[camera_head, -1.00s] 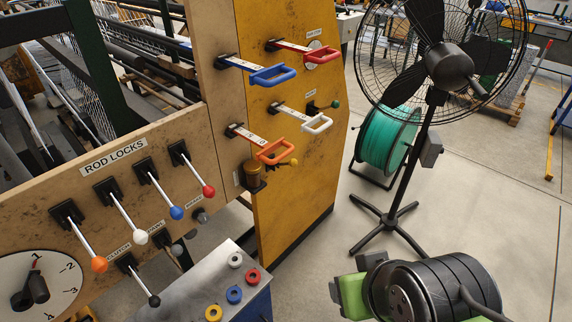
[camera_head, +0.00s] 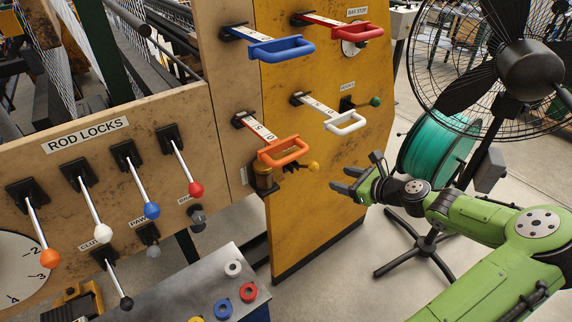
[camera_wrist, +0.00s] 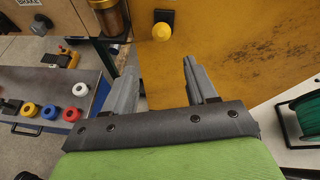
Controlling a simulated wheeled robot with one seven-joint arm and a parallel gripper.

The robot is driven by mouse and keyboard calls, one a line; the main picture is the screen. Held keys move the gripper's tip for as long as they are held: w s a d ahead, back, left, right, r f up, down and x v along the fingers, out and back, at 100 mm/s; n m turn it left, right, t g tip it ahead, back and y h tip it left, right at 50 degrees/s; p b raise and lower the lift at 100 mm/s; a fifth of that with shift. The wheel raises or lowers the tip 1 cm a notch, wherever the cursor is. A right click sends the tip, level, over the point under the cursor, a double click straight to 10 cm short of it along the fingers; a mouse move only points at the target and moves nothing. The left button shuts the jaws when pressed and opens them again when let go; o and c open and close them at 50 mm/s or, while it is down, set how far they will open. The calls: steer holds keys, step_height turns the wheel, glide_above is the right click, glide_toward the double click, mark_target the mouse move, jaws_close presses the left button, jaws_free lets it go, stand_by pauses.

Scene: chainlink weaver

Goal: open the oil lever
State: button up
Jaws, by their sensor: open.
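A small lever with a yellow knob (camera_head: 313,166) sticks out from the yellow panel (camera_head: 345,220), just right of a brass cup (camera_head: 263,178). No readable label marks it as the oil lever. In the wrist view the yellow knob (camera_wrist: 162,32) shows on its dark mount, beyond and between my fingertips, with the brass cup (camera_wrist: 110,18) to its left. My gripper (camera_head: 343,179) is open and empty, to the right of the knob in the head view and apart from it. Its two grey fingers also show in the wrist view (camera_wrist: 158,68).
Orange (camera_head: 284,152), white (camera_head: 345,123), blue (camera_head: 282,49) and red (camera_head: 336,32) handles jut from the panel above. The rod lock levers (camera_head: 180,170) are at left. A metal table (camera_head: 185,290) with coloured rings stands below. A fan (camera_head: 530,70) and green reel (camera_head: 430,150) are right.

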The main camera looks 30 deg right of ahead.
mark_target(309, 167)
steer(key=b+x, duration=0.1)
steer(key=x, duration=0.4)
steer(key=b+x, duration=0.1)
steer(key=x, duration=0.4)
steer(key=b+x, duration=0.1)
steer(key=x, duration=0.4)
steer(key=shift+w+d+r+b, duration=0.2)
steer(key=shift+w+r+b, duration=0.05)
steer(key=shift+w+b, duration=0.1)
jaws_close()
